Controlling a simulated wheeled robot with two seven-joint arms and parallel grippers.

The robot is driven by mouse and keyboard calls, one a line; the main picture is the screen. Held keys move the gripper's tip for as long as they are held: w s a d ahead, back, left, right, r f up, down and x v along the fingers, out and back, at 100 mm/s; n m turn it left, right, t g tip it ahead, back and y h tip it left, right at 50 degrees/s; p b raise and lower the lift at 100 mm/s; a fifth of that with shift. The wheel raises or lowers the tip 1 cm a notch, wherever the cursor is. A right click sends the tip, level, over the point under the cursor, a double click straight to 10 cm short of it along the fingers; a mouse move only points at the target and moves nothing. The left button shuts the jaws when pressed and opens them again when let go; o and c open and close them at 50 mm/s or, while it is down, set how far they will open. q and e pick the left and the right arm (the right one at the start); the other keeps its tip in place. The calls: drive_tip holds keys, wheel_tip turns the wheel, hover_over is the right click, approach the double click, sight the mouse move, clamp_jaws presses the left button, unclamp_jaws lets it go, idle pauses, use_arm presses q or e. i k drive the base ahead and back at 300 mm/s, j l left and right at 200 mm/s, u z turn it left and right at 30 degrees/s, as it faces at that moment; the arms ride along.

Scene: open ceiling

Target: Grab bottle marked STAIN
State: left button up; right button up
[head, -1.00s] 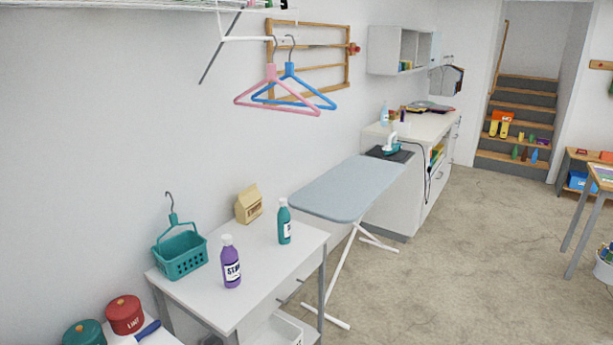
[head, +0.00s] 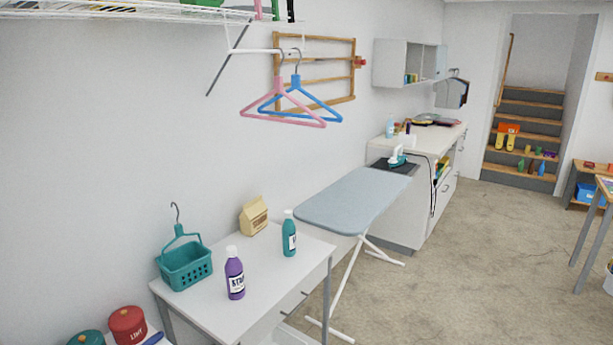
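A purple bottle (head: 235,274) with a white cap and a white label stands upright near the front of a small white table (head: 268,286). The label's dark letters start with "ST"; the rest is hard to read. A teal bottle (head: 289,236) with a white cap stands behind it to the right, and its label is turned partly away. Neither of my grippers is in the head view.
A teal basket (head: 185,267) with a hook and a tan carton (head: 254,216) share the table. Red and teal canisters (head: 128,325) stand at lower left. An ironing board (head: 356,200) is beyond the table. Open concrete floor (head: 480,260) lies at right.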

sight(232, 268)
drive_tip(key=i+l+u, duration=0.25)
drive_tip(key=i+u, duration=0.15)
drive_tip(key=i+l+u, duration=0.75)
drive_tip(key=i+l, duration=0.15)
